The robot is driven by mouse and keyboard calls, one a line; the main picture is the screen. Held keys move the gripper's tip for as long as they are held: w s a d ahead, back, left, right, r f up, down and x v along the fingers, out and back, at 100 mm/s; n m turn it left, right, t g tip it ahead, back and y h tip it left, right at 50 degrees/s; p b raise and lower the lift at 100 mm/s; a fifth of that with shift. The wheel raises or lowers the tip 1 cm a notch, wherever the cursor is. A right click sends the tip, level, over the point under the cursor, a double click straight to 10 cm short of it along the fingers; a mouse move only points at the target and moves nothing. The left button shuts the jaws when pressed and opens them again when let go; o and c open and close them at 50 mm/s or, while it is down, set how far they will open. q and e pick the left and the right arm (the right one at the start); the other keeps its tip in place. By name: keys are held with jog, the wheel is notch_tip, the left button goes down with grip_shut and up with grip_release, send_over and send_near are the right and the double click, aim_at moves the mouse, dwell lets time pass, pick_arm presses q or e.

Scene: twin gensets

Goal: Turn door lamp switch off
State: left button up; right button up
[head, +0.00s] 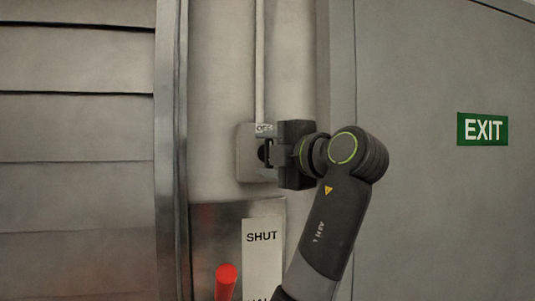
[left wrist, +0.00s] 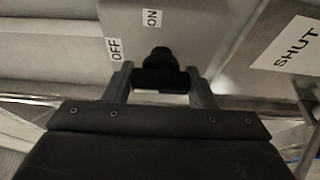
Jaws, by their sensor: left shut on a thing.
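The door lamp switch is a grey box (head: 246,165) on the wall in the head view, with an OFF label (head: 264,128) at its top. Its dark knob (head: 263,152) is partly hidden by my left gripper (head: 272,153). In the left wrist view, the black knob (left wrist: 158,58) sits between the two fingers of my left gripper (left wrist: 160,78), which is shut on it. The OFF label (left wrist: 115,49) and the ON label (left wrist: 152,18) show on the box face there. I cannot tell which label the knob points to. My right gripper is not in view.
A conduit (head: 260,60) runs up from the box. Below is a plate with a SHUT label (head: 262,260) and a red handle (head: 226,281). A grey door with an EXIT sign (head: 482,129) is at right; slatted panels (head: 75,130) are at left.

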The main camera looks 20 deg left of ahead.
pick_arm(q)
jog(key=shift+f, duration=0.1)
jog(key=o, duration=1)
jog(key=shift+s+d, duration=0.15)
jog(key=shift+d, duration=0.05)
jog(key=b+v, duration=0.6)
jog(key=v, duration=1.1)
jog(key=shift+d, duration=0.1)
